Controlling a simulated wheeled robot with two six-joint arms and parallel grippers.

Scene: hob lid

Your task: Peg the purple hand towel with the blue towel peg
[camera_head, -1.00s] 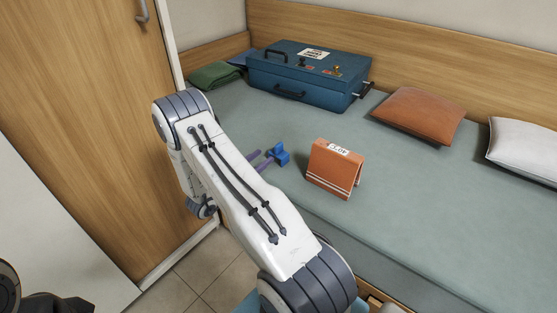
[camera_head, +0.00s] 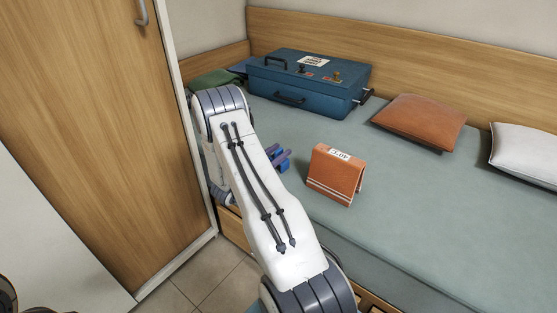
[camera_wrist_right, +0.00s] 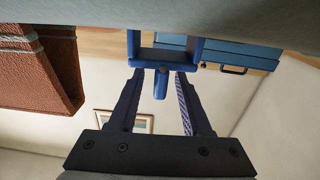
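The blue towel peg (camera_head: 283,166) is at the bed's near left, left of an orange folded item. In the right wrist view the peg (camera_wrist_right: 165,57) shows a crossbar, two prongs away from me and a short tab towards me. My right gripper (camera_head: 279,156) is at the peg and partly covers it in the head view. In the wrist view its dark purple fingers (camera_wrist_right: 160,76) stand apart, with the tab between them and gaps on both sides. I cannot make out a purple hand towel. My left gripper is not in view.
The orange folded item (camera_head: 335,174) with a white label stands close to the right of the peg. A blue case (camera_head: 310,82) lies behind. A green folded cloth (camera_head: 214,79) and an orange cushion (camera_head: 418,121) are also on the bed (camera_head: 430,205). A wooden door (camera_head: 100,130) is left.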

